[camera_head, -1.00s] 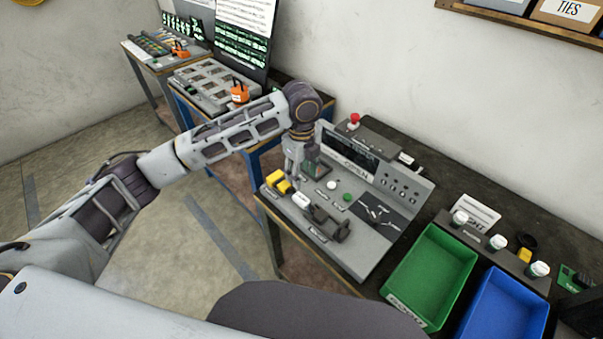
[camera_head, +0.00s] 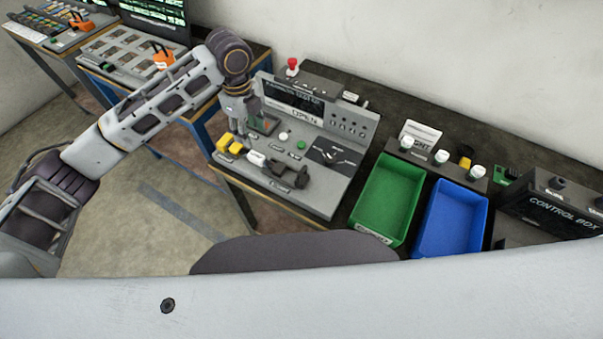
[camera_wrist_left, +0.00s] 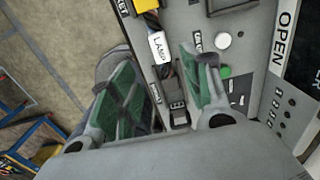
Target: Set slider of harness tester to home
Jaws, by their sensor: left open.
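The harness tester (camera_head: 318,190) is a grey console with a sloped panel and a display reading OPEN. A yellow connector (camera_head: 230,146), a white lamp-labelled piece (camera_head: 256,158) and a dark fixture (camera_head: 287,178) are along its near left side. I cannot tell for sure which part is the slider. My left gripper (camera_head: 238,128) is over the tester's left end. In the left wrist view its green-padded fingers (camera_wrist_left: 160,95) are spread apart, with the lamp cable and a small black connector (camera_wrist_left: 178,112) visible between them. Nothing is held. My right gripper is not seen.
A green bin (camera_head: 388,200) and a blue bin (camera_head: 452,218) stand right of the tester. A control box (camera_head: 560,208) is at the far right. A red button (camera_head: 292,64) rises behind the tester. A blue-framed table with a grey tray (camera_head: 130,65) is to the left.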

